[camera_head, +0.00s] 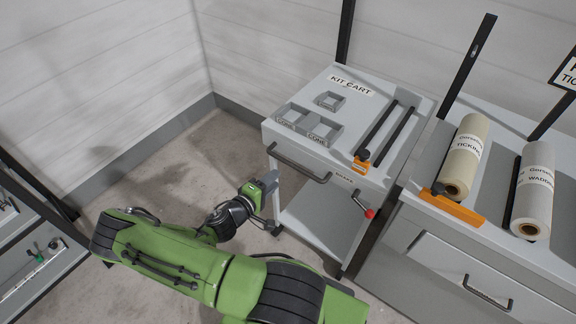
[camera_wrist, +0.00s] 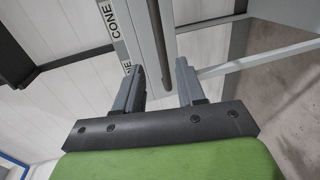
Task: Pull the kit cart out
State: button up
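The grey kit cart (camera_head: 306,95) stands against the back wall, left of a grey cabinet. Its dark handle bar (camera_head: 300,165) runs along the left of its front face. A brake lever with a red knob (camera_head: 369,213) sticks out at the front right, under a "BRAKE" label. My gripper (camera_head: 270,182) is in front of the cart, below the handle's left end in the head view. In the wrist view my gripper (camera_wrist: 159,80) is open, with nothing between its fingers.
Bins marked "CONE" (camera_head: 308,124), a small tray (camera_head: 330,100) and two dark rails lie on the cart. The grey cabinet (camera_head: 455,258) with fabric rolls (camera_head: 466,155) stands close on the right. Floor left of the cart (camera_head: 165,165) is clear; another unit (camera_head: 45,262) is at far left.

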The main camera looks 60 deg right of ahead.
aim_at(291, 166)
jog(key=x, duration=1.1)
jog(key=shift+a+b, duration=0.1)
jog(key=shift+b, duration=0.3)
grip_shut()
